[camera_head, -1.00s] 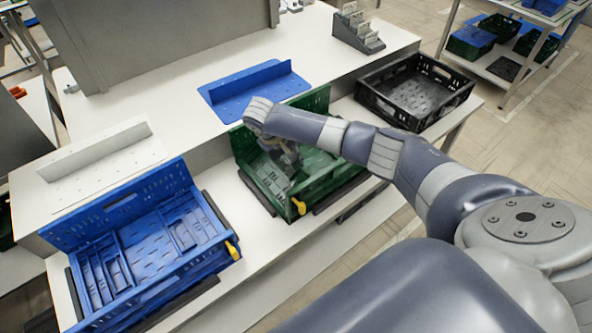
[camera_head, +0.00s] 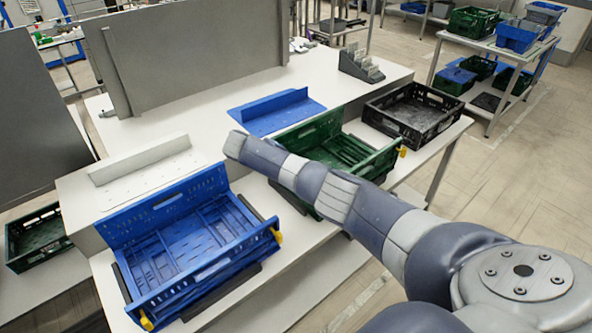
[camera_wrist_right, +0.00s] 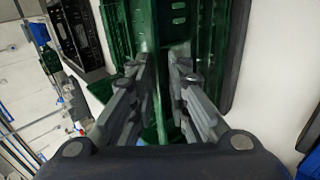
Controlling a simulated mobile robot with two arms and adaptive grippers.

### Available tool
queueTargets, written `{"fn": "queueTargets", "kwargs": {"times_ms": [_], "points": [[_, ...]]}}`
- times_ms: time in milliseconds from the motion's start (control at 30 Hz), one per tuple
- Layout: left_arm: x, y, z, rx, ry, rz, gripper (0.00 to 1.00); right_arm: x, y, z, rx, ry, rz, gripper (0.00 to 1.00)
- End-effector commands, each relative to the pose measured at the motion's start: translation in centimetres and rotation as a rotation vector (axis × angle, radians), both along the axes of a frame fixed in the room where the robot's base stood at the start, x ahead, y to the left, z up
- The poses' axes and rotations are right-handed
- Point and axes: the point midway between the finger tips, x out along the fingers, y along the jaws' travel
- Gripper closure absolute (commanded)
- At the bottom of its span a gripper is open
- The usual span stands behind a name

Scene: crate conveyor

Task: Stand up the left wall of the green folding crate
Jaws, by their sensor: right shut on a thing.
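The green folding crate (camera_head: 345,150) stands on the white bench in the head view. Its far long wall (camera_head: 308,134) and near long wall (camera_head: 378,166) stand up, and slats show on its floor. My right arm crosses in front of its left end, so the left wall is mostly hidden there. My right gripper is hidden behind the arm in the head view. In the right wrist view my right gripper (camera_wrist_right: 164,78) points down into the green crate (camera_wrist_right: 120,35) and is shut on a narrow green part, apparently the left wall (camera_wrist_right: 159,100). My left gripper is out of view.
A blue crate (camera_head: 232,265) with raised long walls stands to the left, close to my right wrist. A black crate (camera_head: 458,84) stands to the right. A blue panel (camera_head: 262,122) and a white panel (camera_head: 130,181) lie behind on the bench.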

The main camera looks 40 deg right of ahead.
Motion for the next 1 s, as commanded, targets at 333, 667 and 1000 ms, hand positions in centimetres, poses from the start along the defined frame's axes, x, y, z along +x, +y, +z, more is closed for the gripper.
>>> {"fn": "queueTargets", "kwargs": {"times_ms": [333,667,1000], "points": [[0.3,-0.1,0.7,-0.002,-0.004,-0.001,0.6,-0.8,2.2,-2.0,0.026,0.021,0.003,1.0],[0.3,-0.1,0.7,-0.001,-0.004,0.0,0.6,-0.8,2.6,-2.2,0.026,0.018,0.001,1.0],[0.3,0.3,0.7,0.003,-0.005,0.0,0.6,-0.8,2.6,-2.2,0.026,0.018,0.0,0.73]]}}
